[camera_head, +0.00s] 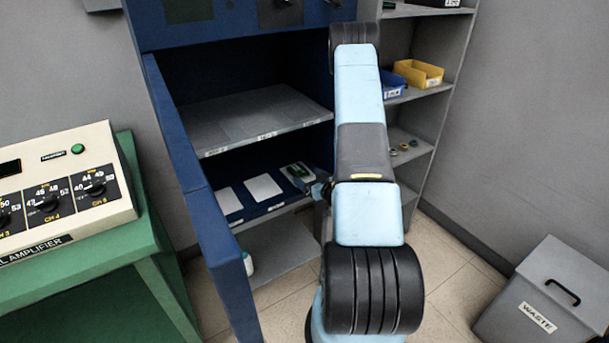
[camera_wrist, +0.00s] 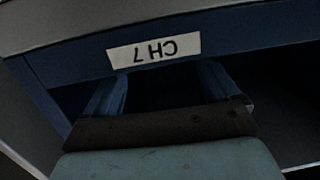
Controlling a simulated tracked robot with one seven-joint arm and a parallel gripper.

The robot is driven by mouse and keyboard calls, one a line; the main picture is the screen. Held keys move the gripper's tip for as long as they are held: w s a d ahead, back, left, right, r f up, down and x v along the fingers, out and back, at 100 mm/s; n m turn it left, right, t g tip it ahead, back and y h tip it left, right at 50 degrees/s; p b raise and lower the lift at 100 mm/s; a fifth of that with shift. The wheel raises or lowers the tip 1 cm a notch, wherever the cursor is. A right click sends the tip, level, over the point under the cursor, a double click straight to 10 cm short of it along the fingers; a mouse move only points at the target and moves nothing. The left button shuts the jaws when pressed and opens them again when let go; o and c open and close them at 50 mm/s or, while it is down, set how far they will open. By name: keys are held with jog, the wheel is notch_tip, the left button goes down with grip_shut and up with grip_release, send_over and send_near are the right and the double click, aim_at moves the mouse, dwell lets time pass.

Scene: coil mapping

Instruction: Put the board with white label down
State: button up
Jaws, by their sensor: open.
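A small green board with a white-grey top (camera_head: 298,176) sits at the right end of the blue lower shelf in the cabinet, in the head view. It is small there, and I cannot read a label on it. My gripper (camera_head: 319,189) is just in front of it at the shelf's right side, partly hidden by my arm. In the wrist view my gripper (camera_wrist: 163,85) has its two blue fingers apart, with a dark gap between them. They are beneath an upside-down label reading CH 7 (camera_wrist: 154,53) on a blue edge. The board cannot be made out in the wrist view.
Two pale pads (camera_head: 264,187) lie left of the board on the blue shelf. A grey shelf (camera_head: 240,118) is above. The open blue cabinet door (camera_head: 190,165) stands left, near a green bench (camera_head: 110,270). A grey waste bin (camera_head: 545,300) is at right.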

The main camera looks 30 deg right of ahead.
jog(key=s+r, duration=0.1)
jog(key=s, duration=0.6)
jog(key=shift+d, duration=0.3)
jog(key=shift+r, duration=0.1)
